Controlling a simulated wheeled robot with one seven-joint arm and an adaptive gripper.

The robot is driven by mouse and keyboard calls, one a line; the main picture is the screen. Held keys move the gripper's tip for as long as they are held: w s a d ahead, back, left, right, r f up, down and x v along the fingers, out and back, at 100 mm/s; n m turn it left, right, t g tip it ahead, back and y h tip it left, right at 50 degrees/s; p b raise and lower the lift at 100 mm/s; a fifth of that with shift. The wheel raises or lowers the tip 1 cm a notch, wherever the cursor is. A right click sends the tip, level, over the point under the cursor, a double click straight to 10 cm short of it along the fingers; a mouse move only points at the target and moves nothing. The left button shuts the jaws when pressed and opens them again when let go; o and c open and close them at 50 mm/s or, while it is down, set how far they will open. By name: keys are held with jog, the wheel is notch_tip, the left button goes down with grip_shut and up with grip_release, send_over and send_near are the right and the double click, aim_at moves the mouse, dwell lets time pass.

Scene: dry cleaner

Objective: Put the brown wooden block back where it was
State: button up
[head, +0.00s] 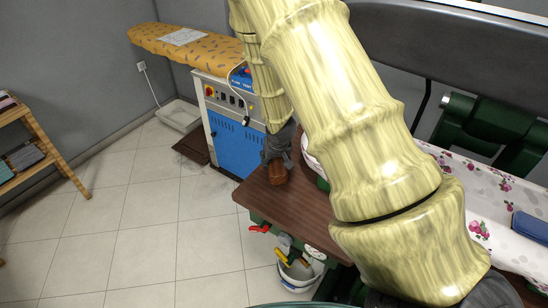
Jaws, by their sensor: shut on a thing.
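The brown wooden block (278,173) is in the head view, at the far left corner of a brown table (285,208). My gripper (277,155) is dark grey, points down and is shut on the block from above. The block is at or just above the table top; I cannot tell whether it touches. My own pale yellow arm crosses the middle of the view and hides part of the table behind it.
A blue and white machine (233,140) and an ironing board (190,42) stand behind the table. Flowered cloth with a blue item (530,227) lies at right. A bucket (296,271) stands below the table edge. A shelf (25,160) is at left. Tiled floor between is clear.

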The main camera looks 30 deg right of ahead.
aim_at(277, 161)
jog(key=shift+w+d+p, duration=0.2)
jog(key=shift+w+d, duration=0.15)
jog(key=shift+w, duration=0.35)
jog(key=shift+w+d+p, duration=0.2)
jog(key=shift+w+d, duration=0.15)
jog(key=shift+w, duration=0.3)
jog(key=shift+w+f+p, duration=0.1)
jog(key=shift+f+p, duration=0.65)
jog(key=shift+f, duration=1.15)
jog(key=shift+f, duration=0.15)
jog(key=o, duration=0.9)
jog(key=shift+r, duration=0.2)
jog(key=shift+b+v, duration=1.25)
jog(key=shift+v, duration=4.7)
